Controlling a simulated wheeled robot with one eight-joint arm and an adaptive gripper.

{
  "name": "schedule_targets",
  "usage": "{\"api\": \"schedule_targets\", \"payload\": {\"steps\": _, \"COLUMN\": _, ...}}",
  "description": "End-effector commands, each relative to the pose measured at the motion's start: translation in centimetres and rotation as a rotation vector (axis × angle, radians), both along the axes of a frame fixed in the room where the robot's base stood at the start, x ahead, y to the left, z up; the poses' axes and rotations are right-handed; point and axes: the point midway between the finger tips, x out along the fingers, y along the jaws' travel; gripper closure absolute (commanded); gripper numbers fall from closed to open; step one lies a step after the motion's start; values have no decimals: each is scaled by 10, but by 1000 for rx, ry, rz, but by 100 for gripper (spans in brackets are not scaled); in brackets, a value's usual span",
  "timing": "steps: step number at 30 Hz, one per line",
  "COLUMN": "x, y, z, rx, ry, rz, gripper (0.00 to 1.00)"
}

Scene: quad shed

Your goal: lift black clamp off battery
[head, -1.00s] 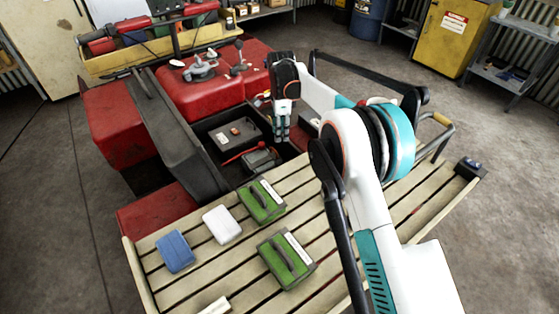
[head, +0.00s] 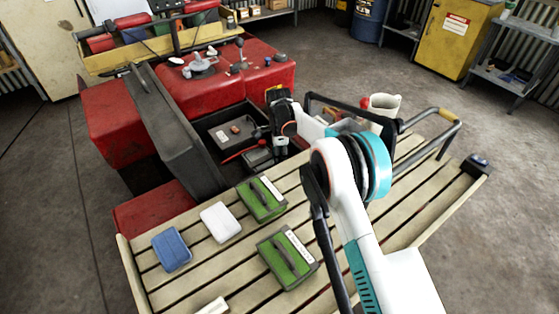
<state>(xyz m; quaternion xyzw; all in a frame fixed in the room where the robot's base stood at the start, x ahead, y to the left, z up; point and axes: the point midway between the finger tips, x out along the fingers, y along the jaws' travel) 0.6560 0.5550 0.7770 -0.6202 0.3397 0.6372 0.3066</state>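The battery (head: 257,158) is a dark grey box low in the open black compartment of the red quad. A red cable (head: 238,154) runs to its left side. My gripper (head: 280,148) points down at the battery's right end, close to it; I cannot tell whether it touches. The black clamp cannot be made out; the gripper and the dark compartment may hide it. The gripper's fingers are small and dark here, so their opening and anything between them cannot be told.
A raised dark seat panel (head: 172,125) stands left of the compartment.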

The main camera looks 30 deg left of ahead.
Motion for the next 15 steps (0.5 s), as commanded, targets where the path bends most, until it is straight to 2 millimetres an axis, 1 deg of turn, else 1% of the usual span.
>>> {"api": "schedule_targets", "payload": {"steps": 3, "x": 0, "y": 0, "z": -6, "rx": 0, "ry": 0, "rz": 0, "gripper": 66}}
{"api": "schedule_targets", "payload": {"steps": 11, "x": 0, "y": 0, "z": -6, "rx": 0, "ry": 0, "rz": 0, "gripper": 66}}
{"api": "schedule_targets", "payload": {"steps": 12, "x": 0, "y": 0, "z": -6, "rx": 0, "ry": 0, "rz": 0, "gripper": 70}}
{"api": "schedule_targets", "payload": {"steps": 14, "x": 0, "y": 0, "z": -6, "rx": 0, "ry": 0, "rz": 0, "gripper": 84}}
{"api": "schedule_targets", "payload": {"steps": 15, "x": 0, "y": 0, "z": -6, "rx": 1, "ry": -1, "rz": 0, "gripper": 93}}
